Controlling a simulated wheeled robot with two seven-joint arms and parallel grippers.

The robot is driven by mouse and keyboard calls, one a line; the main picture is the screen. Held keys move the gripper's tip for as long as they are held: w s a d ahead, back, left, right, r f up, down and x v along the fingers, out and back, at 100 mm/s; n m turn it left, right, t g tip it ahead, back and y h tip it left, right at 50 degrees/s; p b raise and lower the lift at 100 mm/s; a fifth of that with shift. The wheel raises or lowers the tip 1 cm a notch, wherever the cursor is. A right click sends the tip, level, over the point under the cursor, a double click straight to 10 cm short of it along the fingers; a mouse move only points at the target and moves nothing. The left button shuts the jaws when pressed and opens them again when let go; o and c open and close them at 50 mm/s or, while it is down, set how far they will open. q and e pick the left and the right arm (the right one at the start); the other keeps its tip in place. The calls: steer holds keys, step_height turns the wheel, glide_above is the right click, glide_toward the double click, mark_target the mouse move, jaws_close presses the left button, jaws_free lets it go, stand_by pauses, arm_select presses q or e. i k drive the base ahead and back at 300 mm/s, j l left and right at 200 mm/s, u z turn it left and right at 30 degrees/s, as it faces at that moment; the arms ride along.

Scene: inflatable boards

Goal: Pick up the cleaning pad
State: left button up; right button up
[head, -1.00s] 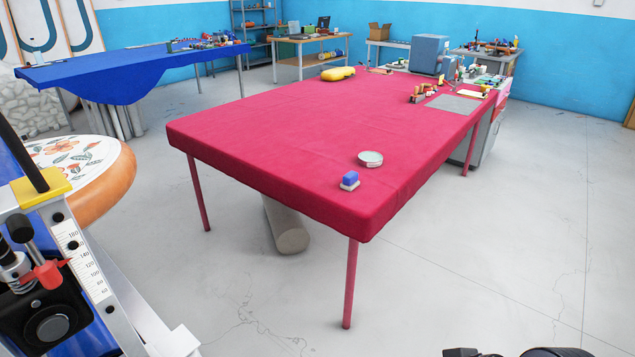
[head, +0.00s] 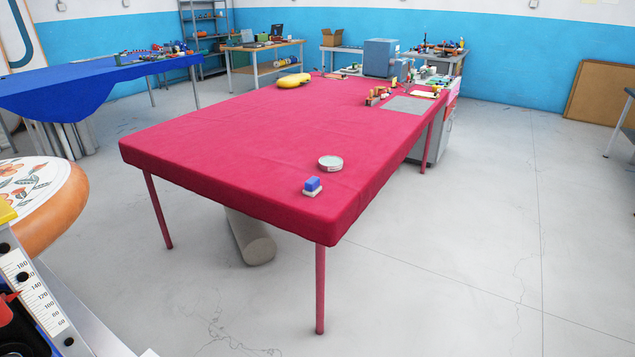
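The cleaning pad (head: 312,186), a small block with a blue top and a pale base, lies on the red-covered table (head: 240,130) near its front right corner. Nothing touches it. A round, flat, pale tin (head: 330,163) lies just behind it, a little to the right. Neither of my grippers shows in the head view.
A measuring machine with a scale (head: 38,298) and an orange-rimmed floral board (head: 50,215) stand close at the left. A grey roll (head: 250,238) lies under the table. The right-hand floor is clear.

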mark_target(312, 187)
steer(key=i+u, duration=0.35)
steer(key=i+l+u, duration=0.15)
steer(key=u, duration=0.15)
steer(key=i+l+u, duration=0.15)
steer(key=u, duration=0.2)
steer(key=i+l+u, duration=0.2)
steer(key=i+l, duration=0.9)
steer(key=k+l, duration=0.05)
steer(key=l, duration=0.1)
